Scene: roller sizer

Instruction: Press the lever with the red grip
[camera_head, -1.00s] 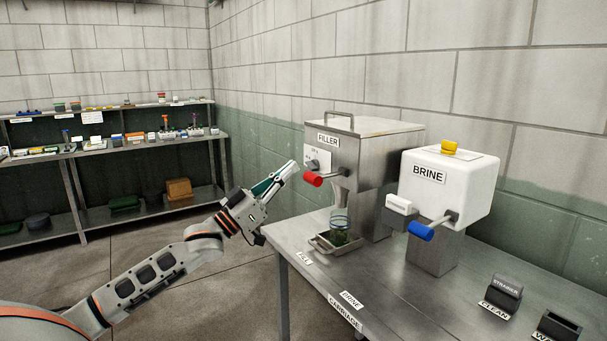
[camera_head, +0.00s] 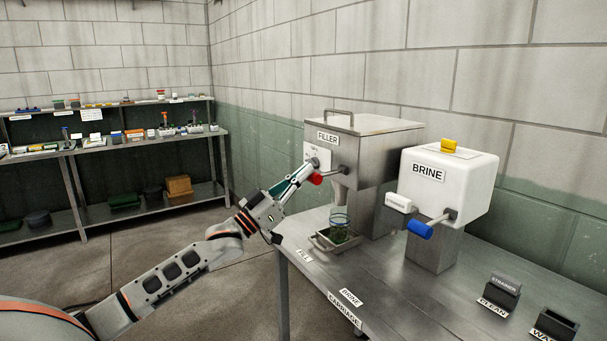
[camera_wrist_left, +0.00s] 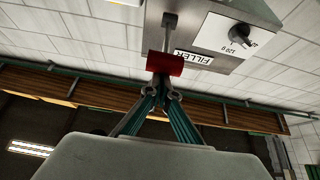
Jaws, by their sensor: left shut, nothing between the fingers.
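The lever's red grip (camera_head: 316,179) sticks out from the front of the grey FILLER machine (camera_head: 372,150). My left gripper (camera_head: 309,170) is shut and empty, with its fingertips right at the red grip. In the left wrist view the red grip (camera_wrist_left: 165,64) lies across the picture just beyond the closed fingertips (camera_wrist_left: 161,82), and its rod runs on to the machine. Whether the fingers touch the grip I cannot tell. A glass jar with green contents (camera_head: 339,227) stands on a small tray (camera_head: 322,244) under the filler's spout. My right gripper is not in view.
A white BRINE machine (camera_head: 450,185) with a blue-gripped lever (camera_head: 420,229) stands to the right on the same metal table (camera_head: 400,285). Labelled blocks (camera_head: 502,290) sit at the table's right. Loaded shelves (camera_head: 110,140) stand along the back left.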

